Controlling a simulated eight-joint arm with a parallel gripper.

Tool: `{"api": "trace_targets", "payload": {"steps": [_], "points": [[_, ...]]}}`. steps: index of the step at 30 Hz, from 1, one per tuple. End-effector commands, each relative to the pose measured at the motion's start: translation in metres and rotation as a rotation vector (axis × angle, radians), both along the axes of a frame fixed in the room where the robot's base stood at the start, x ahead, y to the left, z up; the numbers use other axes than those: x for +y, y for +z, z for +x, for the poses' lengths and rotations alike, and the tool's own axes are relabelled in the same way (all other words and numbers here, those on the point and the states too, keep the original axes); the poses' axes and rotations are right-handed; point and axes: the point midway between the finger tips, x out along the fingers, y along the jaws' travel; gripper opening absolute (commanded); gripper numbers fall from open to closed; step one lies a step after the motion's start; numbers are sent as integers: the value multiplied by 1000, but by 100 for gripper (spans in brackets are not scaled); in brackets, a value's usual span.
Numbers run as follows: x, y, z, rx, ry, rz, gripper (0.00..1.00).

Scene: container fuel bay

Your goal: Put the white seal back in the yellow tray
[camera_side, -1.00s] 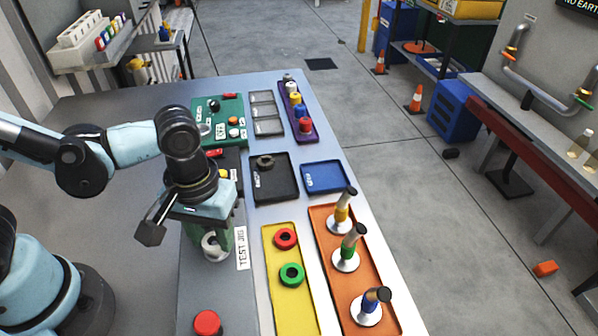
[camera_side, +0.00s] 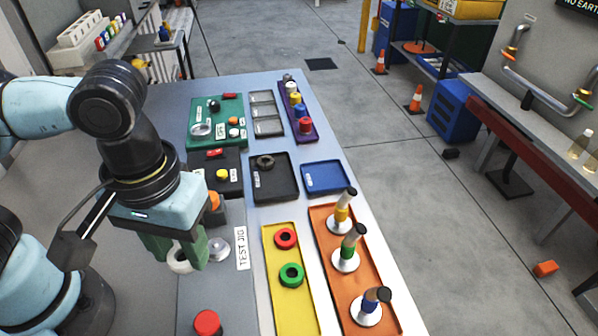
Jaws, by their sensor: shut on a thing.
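My gripper (camera_side: 176,262) is shut on the white seal (camera_side: 180,259), a ring partly hidden by the green fingers. It holds the seal to the left of the test jig's metal fitting (camera_side: 218,249), apart from it and seemingly above the bench. The yellow tray (camera_side: 292,315) lies to the right, past the TEST JIG label. A red seal (camera_side: 286,238) and a green seal (camera_side: 291,274) lie in its far and middle parts; its near part is bare.
An orange tray (camera_side: 335,265) with several upright, coloured-band tools stands right of the yellow tray. A red button (camera_side: 207,322) is at the front. A black tray (camera_side: 275,190) and a blue tray (camera_side: 325,177) lie beyond. A green board (camera_side: 217,125) is farther back.

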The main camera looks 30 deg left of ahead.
Motion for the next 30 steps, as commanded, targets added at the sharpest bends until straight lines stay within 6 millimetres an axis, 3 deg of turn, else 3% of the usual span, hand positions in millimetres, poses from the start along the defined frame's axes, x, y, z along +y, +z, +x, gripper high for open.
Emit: {"api": "trace_targets", "payload": {"steps": [6,13,20,30], "points": [[-13,15,-22,0,-4,0,12],[-22,21,-26,0,-46,0,12],[-50,14,-5,0,-312,-1,12],[-98,-16,35,0,-828,-1,12]]}}
